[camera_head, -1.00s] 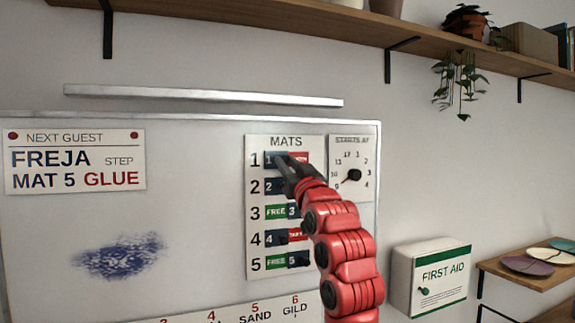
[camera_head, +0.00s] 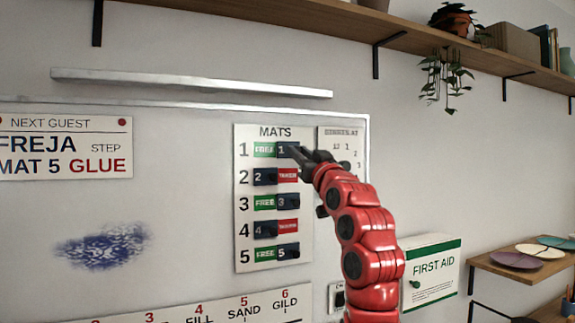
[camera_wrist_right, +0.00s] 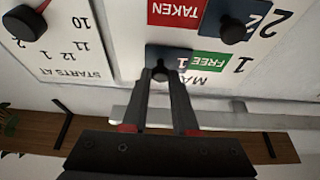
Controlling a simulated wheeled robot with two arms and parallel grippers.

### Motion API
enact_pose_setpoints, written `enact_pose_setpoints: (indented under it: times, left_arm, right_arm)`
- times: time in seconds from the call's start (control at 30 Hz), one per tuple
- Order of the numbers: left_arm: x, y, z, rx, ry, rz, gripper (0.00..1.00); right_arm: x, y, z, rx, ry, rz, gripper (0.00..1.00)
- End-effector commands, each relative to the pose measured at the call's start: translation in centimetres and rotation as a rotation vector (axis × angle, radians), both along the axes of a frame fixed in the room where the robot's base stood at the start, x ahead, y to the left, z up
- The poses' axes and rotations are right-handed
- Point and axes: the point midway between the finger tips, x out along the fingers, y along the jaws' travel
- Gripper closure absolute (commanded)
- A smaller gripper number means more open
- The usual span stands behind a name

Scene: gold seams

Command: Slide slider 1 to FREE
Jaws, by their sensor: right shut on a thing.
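Slider 1 (camera_head: 286,149) is a dark blue tile in the top row of the white MATS board (camera_head: 243,206). It sits at the right of its row, and the green FREE label (camera_head: 264,150) shows to its left. My right gripper (camera_head: 297,152) is shut on the slider's dark knob. The right wrist view shows, upside down, both fingers (camera_wrist_right: 160,78) around the knob, with slider 1 (camera_wrist_right: 185,60) behind and FREE (camera_wrist_right: 207,58) uncovered beside it. My left gripper is not in view.
Sliders 2 (camera_head: 264,177) and 4 (camera_head: 264,229) sit left, showing TAKEN; sliders 3 (camera_head: 288,202) and 5 (camera_head: 288,251) sit right, showing FREE. A STARTS AT dial panel (camera_head: 327,137) is partly hidden by my arm. A first aid box (camera_head: 432,275) and a wooden shelf (camera_head: 250,28) are nearby.

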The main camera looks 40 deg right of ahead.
Motion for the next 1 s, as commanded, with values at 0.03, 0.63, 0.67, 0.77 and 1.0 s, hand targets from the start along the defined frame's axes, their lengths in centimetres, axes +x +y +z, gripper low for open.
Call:
enact_pose_setpoints:
  times: [0.03,0.63,0.67,0.77,1.0]
  left_arm:
    - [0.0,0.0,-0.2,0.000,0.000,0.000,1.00]
    - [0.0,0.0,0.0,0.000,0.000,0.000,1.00]
    - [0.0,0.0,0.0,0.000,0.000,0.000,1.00]
    - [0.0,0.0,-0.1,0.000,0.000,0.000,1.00]
    - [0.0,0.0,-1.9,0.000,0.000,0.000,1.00]
  right_arm:
    - [-0.1,-0.5,-0.2,0.004,0.003,-0.006,1.00]
    - [-0.1,-0.5,-0.1,0.002,0.002,-0.006,0.44]
    - [-0.1,-0.4,-0.1,0.002,0.002,-0.006,0.44]
    - [-0.1,-0.4,-0.1,0.001,0.002,-0.005,0.44]
    - [-2.6,0.0,-1.6,-0.002,-0.001,-0.009,0.44]
